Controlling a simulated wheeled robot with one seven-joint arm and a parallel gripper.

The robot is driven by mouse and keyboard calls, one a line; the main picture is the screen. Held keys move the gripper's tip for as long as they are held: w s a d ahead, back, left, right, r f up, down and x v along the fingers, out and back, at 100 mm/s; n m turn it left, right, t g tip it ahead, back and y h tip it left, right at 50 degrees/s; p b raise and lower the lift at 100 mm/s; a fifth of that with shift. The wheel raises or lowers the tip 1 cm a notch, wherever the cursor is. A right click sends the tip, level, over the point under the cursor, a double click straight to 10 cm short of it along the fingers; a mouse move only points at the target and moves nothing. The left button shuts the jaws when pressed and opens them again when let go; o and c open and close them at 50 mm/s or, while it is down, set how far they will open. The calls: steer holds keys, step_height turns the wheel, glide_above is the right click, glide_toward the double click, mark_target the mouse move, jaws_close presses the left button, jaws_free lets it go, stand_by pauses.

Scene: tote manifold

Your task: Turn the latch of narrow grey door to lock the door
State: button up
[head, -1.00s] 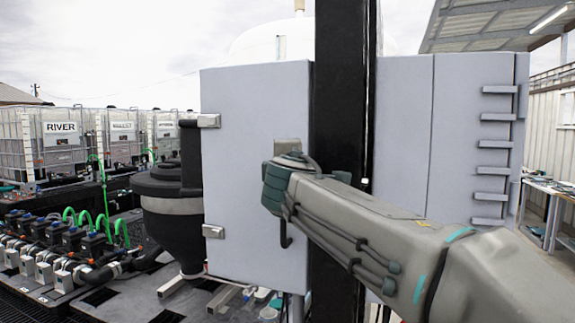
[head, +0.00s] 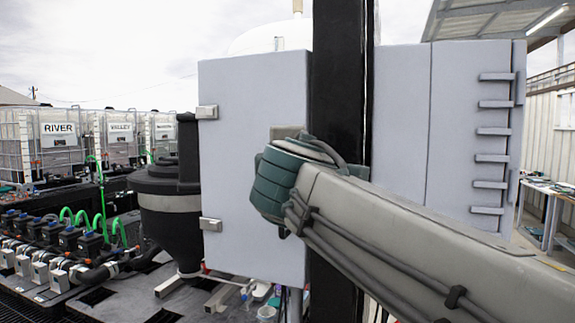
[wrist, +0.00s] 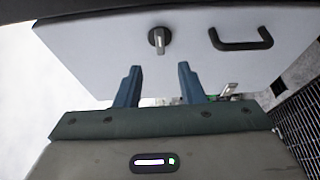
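The narrow grey door (head: 250,110) stands upright left of the black post in the head view, and it fills the top of the wrist view (wrist: 95,50). Its latch (wrist: 159,41) is a small round knob with a grey lever, pointing roughly up and down in the wrist picture. A black pull handle (wrist: 240,40) is to the right of the latch. My gripper (wrist: 160,68) is open and empty. Its two blue fingers point toward the door, on either side of the latch in the picture and apart from it. In the head view my arm hides the latch and fingers.
A black post (head: 338,90) stands close to the door's right side. A wider grey cabinet (head: 400,115) is right of the post. A black vessel (head: 172,195) is left of the door. Dark grating (wrist: 297,120) shows at right in the wrist view.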

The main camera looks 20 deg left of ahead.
steer(key=v, duration=0.4)
steer(key=d+f+m+g+h, duration=0.7)
steer(key=d+f+m, duration=0.5)
steer(key=d+f, duration=1.15)
steer(key=s+d+f+m+g, duration=0.3)
steer(key=s+f+m, duration=0.2)
steer(key=s+f, duration=0.2)
steer(key=s+d+f+m+g+y, duration=0.1)
steer(key=s+d+f+m+g, duration=0.2)
steer(key=s+f, duration=0.4)
step_height(320, 180, down, 5)
steer(key=shift+f+m+g, duration=0.1)
steer(key=shift+m+g, duration=0.3)
steer(key=shift+m, duration=0.5)
